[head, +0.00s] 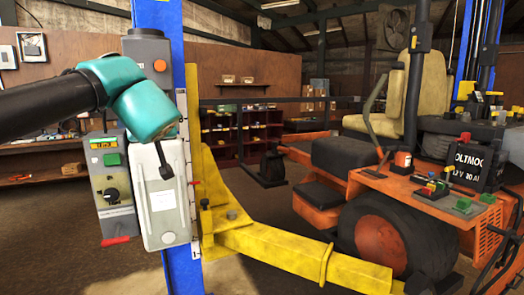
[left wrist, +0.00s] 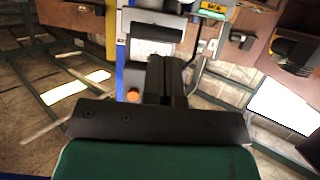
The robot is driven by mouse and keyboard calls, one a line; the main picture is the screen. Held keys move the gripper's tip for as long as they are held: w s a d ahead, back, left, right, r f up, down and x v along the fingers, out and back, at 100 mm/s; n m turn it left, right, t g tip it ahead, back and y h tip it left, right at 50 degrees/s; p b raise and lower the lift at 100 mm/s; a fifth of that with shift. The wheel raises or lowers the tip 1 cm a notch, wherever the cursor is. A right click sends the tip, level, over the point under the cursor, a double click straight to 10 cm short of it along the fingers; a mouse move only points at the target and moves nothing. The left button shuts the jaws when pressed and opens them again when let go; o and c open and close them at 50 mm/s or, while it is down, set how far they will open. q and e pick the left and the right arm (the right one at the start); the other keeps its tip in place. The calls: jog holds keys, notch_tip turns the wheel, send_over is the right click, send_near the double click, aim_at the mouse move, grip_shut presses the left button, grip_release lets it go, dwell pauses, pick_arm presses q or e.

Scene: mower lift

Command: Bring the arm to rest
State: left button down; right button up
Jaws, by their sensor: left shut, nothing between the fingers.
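My left arm comes in from the left in the head view, with its teal wrist link in front of the control box (head: 165,215) on the blue lift post (head: 157,14). A short dark piece (head: 163,160) shows just below that link; I cannot tell whether it is a lever or my fingers. In the left wrist view my left gripper (left wrist: 166,68) is shut and empty, its dark fingers pointing at the box (left wrist: 152,48). An orange button (left wrist: 133,95) shows beside the fingers. I cannot tell whether they touch the box. My right gripper is in neither view.
A second box with a dial (head: 112,185) hangs left of the control box. A yellow lift arm (head: 270,245) reaches from the post toward the orange mower (head: 440,205) at the right. Shelves (head: 240,135) stand behind.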

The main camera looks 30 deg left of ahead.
pick_arm(q)
jog(key=w+d+f+m, duration=0.1)
jog(key=w+f, duration=0.8)
jog(key=f, duration=0.2)
jog(key=w+d+f+m+t+h, duration=0.1)
jog(key=w+d+f+m+h, duration=0.15)
jog(key=f, duration=0.75)
jog(key=w+d+f+m+h, duration=0.1)
jog(key=w+d+f, duration=0.3)
jog(key=f, duration=0.7)
jog(key=w+d+f+m+t+h, duration=0.1)
jog(key=w+d+f+m+h, duration=0.15)
jog(key=f, duration=0.75)
jog(key=s+d+f+m+g+h, duration=0.1)
jog(key=d+f+h, duration=0.15)
jog(key=f, duration=0.45)
jog(key=s+d+f+h, duration=0.1)
jog(key=d+f, duration=0.3)
jog(key=f, duration=0.2)
jog(key=s+d+f+g+h, duration=0.2)
jog(key=s+d+f+g, duration=0.2)
jog(key=s+f, duration=0.6)
jog(key=s+d+f+g+h, duration=0.3)
jog(key=s+d+f+g, duration=0.1)
jog(key=s+d+f, duration=0.5)
jog(key=shift+s+f+m+g, duration=0.3)
jog(key=shift+s+f+m, duration=0.1)
jog(key=shift+s+f, duration=0.3)
jog(key=shift+a+h, duration=0.1)
jog(key=shift+h, duration=0.15)
